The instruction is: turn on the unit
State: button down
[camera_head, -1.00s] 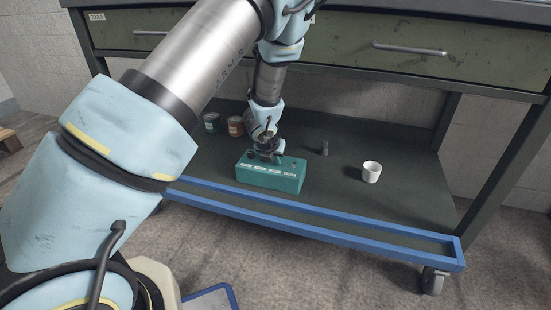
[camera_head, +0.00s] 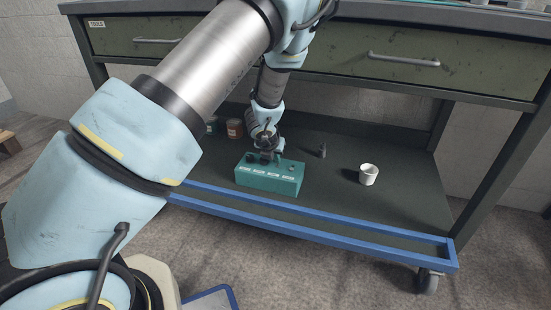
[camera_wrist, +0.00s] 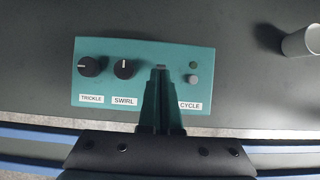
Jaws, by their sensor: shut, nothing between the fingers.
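The unit is a teal box (camera_head: 258,183) on the lower shelf, with a row of white labels. In the wrist view its top panel (camera_wrist: 140,53) has a black TRICKLE knob (camera_wrist: 89,66), a black SWIRL knob (camera_wrist: 124,69), and a pale round button (camera_wrist: 193,81) above the CYCLE label. A small dull green lamp (camera_wrist: 193,65) sits above that button. My gripper (camera_wrist: 160,69) is shut and empty over the panel, between the SWIRL knob and the button. It hides whatever is behind it there. In the head view my gripper (camera_head: 266,158) is at the box's top; contact cannot be told.
A white cup (camera_head: 369,175) stands to the right, and a small dark object (camera_head: 322,150) stands behind the box. A reddish can (camera_head: 235,128) and a dark can (camera_head: 212,125) are at the back left. A blue rail (camera_head: 320,228) edges the shelf; drawers hang above.

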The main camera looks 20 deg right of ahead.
jog(key=shift+r+p, duration=0.4)
jog(key=shift+r, duration=0.3)
jog(key=p+v, duration=0.2)
jog(key=v, duration=0.8)
jog(key=shift+s+a+r, duration=0.2)
jog(key=shift+r, duration=0.05)
